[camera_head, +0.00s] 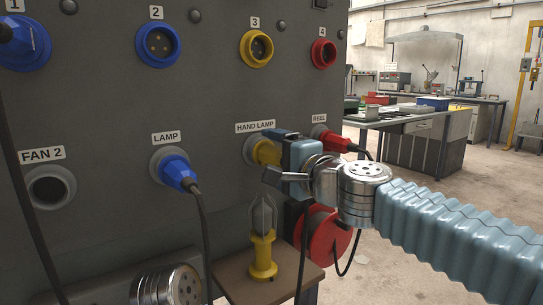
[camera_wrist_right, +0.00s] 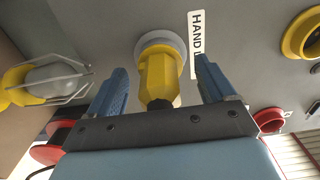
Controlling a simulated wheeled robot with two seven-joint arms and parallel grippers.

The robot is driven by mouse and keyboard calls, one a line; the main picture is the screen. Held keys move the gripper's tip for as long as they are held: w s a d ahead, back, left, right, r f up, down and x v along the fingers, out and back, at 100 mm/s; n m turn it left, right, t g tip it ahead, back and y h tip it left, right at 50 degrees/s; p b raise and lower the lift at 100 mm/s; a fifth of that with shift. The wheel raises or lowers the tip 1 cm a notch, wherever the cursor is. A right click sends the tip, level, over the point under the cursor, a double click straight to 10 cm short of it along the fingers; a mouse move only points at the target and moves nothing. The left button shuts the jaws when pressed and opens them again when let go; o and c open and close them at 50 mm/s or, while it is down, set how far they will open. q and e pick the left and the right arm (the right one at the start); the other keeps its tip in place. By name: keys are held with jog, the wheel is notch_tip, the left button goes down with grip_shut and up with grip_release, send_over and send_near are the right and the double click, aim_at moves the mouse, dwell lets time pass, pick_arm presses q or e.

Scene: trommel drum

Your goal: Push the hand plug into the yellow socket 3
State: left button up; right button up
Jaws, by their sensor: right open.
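The yellow hand plug (camera_head: 264,152) sits in the grey holder under the HAND LAMP label; it also shows in the right wrist view (camera_wrist_right: 158,76). Yellow socket 3 (camera_head: 257,47) is empty, directly above it on the grey panel, and its ring shows at the right wrist view's upper right (camera_wrist_right: 298,38). My right gripper (camera_head: 276,150) is open at the plug. In the right wrist view, its blue fingers stand on either side of the plug, with visible gaps. My left gripper's jaws are not visible.
The blue LAMP plug (camera_head: 178,172) and red REEL plug (camera_head: 334,140) flank the hand plug. A caged hand lamp (camera_head: 262,262) stands below on a wooden stand (camera_head: 232,284), beside a red reel (camera_head: 326,232). Dark cables hang in front of the panel (camera_head: 105,110).

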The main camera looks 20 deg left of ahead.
dwell(0.3)
grip_shut()
jog(key=b+v, duration=0.1)
jog(key=v, duration=0.5)
dwell(1.4)
jog(key=shift+d, duration=0.1)
jog(key=v, duration=0.4)
jog(key=shift+s+d, duration=0.25)
jog(key=shift+s, duration=0.1)
dwell(0.4)
